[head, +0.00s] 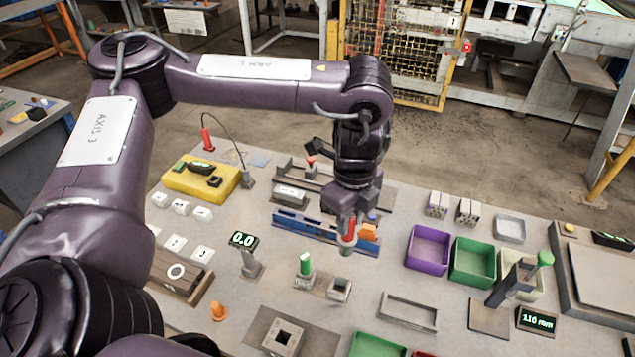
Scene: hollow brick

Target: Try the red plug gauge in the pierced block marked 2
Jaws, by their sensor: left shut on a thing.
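My left gripper (347,215) points down near the middle of the table and is shut on the red plug gauge (350,230). The gauge hangs upright, its grey lower end pointing down, in front of a blue rail (310,227). A green plug gauge (305,264) stands upright at the left of a grey holder, with a small pierced grey block (340,288) at the right. A larger pierced block (284,337) with a square hole sits on a dark mat at the front. I cannot read a 2 on either block. My right gripper is out of view.
White marked tiles (202,253) and a wooden holder (180,284) lie at the left. A display post (250,262) reads 0.0. Purple (411,256) and green (455,267) bins stand at the right, beside a green-topped gauge stand (489,317). A grey tray (408,326) lies in front.

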